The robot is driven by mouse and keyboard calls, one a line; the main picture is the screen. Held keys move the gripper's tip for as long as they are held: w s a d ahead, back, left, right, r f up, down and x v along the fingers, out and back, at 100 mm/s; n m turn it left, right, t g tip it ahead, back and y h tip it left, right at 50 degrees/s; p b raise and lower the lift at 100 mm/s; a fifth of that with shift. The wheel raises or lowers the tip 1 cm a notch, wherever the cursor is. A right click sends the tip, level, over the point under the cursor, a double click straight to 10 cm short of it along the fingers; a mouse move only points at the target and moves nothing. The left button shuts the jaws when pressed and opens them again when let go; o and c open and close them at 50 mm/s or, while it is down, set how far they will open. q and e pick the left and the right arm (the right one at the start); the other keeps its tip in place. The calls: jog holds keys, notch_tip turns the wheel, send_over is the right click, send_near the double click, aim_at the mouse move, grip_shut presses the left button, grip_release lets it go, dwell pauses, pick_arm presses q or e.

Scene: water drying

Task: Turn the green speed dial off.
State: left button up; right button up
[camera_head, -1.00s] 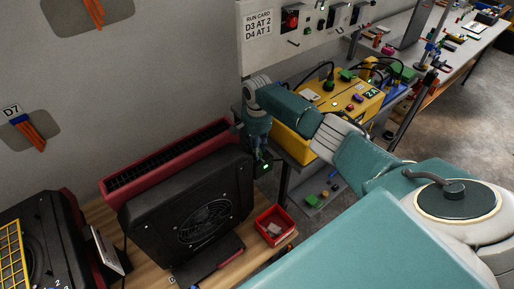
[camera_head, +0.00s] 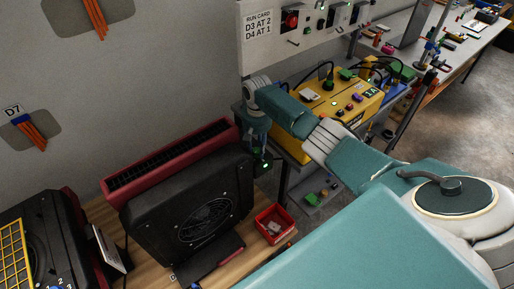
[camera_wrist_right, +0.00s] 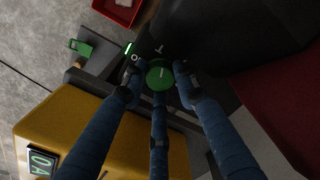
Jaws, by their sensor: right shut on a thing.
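The green speed dial (camera_wrist_right: 160,74) shows in the right wrist view, on the dark housing of a black machine. A white line on it points up, roughly toward a "1" mark; an "O" mark sits to its upper left. My right gripper (camera_wrist_right: 160,84) has its blue fingers closed around the dial's rim. In the head view my right gripper (camera_head: 257,148) is at the right end of the black fan unit (camera_head: 190,210), and the dial is hidden there. A small green light (camera_wrist_right: 128,48) glows beside the dial. My left gripper is not in view.
A yellow box (camera_head: 345,92) with buttons and cables stands on the bench behind the right arm. A red bin (camera_head: 273,222) sits at the front of the wooden table. A red slotted unit (camera_head: 168,160) lies behind the fan unit. A run card (camera_head: 258,24) hangs above.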

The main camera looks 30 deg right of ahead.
aim_at(257, 150)
dwell(0.5)
jog(key=o, duration=0.9)
jog(key=shift+c, duration=0.2)
notch_tip(257, 150, up, 12)
